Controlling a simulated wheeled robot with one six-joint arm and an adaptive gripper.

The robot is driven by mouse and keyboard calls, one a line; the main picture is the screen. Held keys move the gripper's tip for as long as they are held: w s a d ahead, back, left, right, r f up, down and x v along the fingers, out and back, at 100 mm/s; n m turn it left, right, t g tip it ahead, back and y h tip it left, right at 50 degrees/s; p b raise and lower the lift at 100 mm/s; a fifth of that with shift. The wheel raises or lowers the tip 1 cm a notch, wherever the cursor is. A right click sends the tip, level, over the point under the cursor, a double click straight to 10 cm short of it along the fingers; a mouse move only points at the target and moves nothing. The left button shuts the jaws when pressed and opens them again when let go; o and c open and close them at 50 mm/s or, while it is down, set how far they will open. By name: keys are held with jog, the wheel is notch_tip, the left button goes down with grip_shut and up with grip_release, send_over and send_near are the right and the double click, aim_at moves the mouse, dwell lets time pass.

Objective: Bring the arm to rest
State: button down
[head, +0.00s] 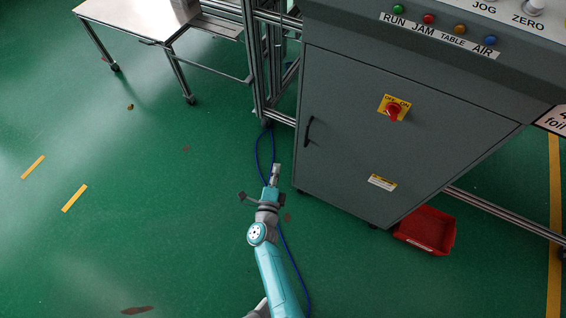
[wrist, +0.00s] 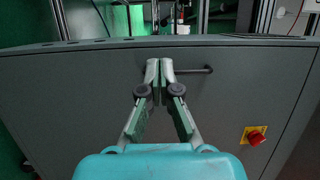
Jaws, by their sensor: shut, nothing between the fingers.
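My gripper (head: 276,172) is at the end of my teal arm, low in the middle of the head view, over the green floor just left of the grey cabinet. In the wrist view my gripper (wrist: 159,70) has its two fingers together, with nothing between them. Behind it the cabinet front (wrist: 80,100) fills much of that view. The fingertips overlap the dark door handle (wrist: 195,71) in the picture; I cannot tell the gap between them, and no contact shows.
The grey cabinet (head: 345,150) has a red switch (head: 393,111) and, above, a button panel (head: 440,36). A red bin (head: 427,229) sits on the floor at its lower right. A metal table (head: 125,18) stands upper left. A blue cable (head: 260,150) runs near my arm. The left floor is mostly clear.

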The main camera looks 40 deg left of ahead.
jog(key=shift+s, duration=0.3)
jog(key=s+d+f+n+t+h, duration=0.1)
jog(key=d+n, duration=0.2)
jog(key=d, duration=1.6)
jog(key=s+d+r+n+h, duration=0.15)
jog(key=s+d, duration=0.25)
jog(key=d, duration=0.4)
jog(key=s+d+r+n+h, duration=0.15)
jog(key=s+d, duration=0.25)
jog(key=d, duration=0.4)
jog(key=s+d+r+n+h, duration=0.2)
jog(key=s+d+r+n, duration=0.1)
jog(key=s+d+r, duration=0.4)
jog(key=s+d+r+n+g+h, duration=0.1)
jog(key=s+d+r+n+h, duration=0.1)
jog(key=s+d+r, duration=0.6)
jog(key=s+r+h, duration=0.1)
jog(key=s+r, duration=0.3)
jog(key=r, duration=0.2)
jog(key=shift+s+n, duration=0.35)
jog(key=shift+n, duration=0.05)
